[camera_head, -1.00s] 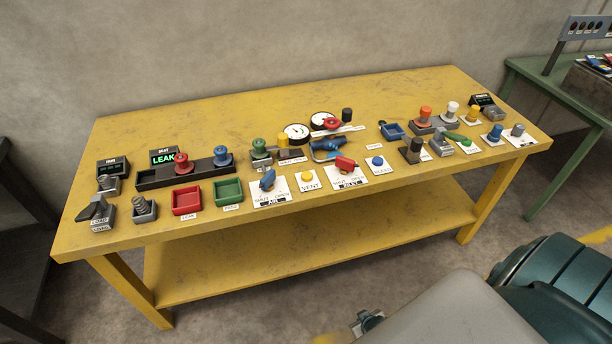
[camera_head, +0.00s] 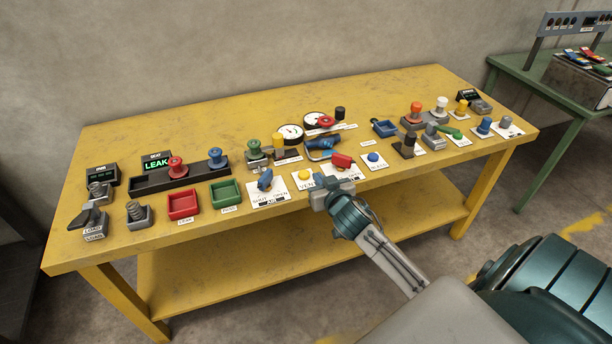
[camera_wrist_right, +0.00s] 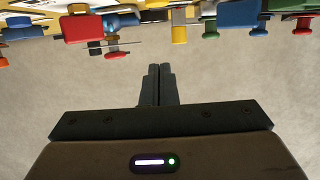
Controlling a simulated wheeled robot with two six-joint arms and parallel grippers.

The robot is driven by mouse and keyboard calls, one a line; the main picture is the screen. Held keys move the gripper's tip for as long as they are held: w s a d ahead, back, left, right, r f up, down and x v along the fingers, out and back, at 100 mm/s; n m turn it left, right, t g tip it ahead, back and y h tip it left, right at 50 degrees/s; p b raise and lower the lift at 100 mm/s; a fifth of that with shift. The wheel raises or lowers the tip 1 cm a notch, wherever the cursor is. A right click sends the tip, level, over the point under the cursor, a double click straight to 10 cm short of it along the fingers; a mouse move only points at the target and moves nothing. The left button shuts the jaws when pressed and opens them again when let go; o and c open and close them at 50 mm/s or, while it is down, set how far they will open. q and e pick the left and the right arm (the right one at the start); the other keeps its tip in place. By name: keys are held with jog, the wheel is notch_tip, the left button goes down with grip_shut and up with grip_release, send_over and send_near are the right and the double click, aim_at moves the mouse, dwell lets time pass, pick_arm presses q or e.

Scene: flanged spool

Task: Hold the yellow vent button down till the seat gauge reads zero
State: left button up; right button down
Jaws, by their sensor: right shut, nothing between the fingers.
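The yellow vent button (camera_head: 304,174) sits on a white plate marked VENT near the bench's front edge. Two round white dial gauges, one nearer (camera_head: 291,133) and one farther (camera_head: 314,119), stand behind it; I cannot tell which is the seat gauge, and their readings are too small to make out. My right gripper (camera_head: 321,183) is at the front edge, just right of the button and apart from it. In the right wrist view its fingers (camera_wrist_right: 157,84) are together with nothing between them. My left gripper is not in view.
A blue air lever (camera_head: 265,180) is left of the button. A red seat lever (camera_head: 342,161) and a blue button (camera_head: 373,157) are to its right. A lit display (camera_head: 157,162) reads LEAK. Red (camera_head: 183,204) and green (camera_head: 225,192) trays lie left along the front.

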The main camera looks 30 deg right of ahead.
jog(key=shift+w, duration=0.1)
jog(key=p, duration=0.3)
send_over(307, 182)
jog(key=shift+s+f, duration=0.2)
jog(key=shift+f, duration=0.9)
notch_tip(307, 182, down, 4)
jog(key=shift+w+r, duration=0.15)
jog(key=shift+r, duration=0.1)
jog(key=shift+f, duration=0.45)
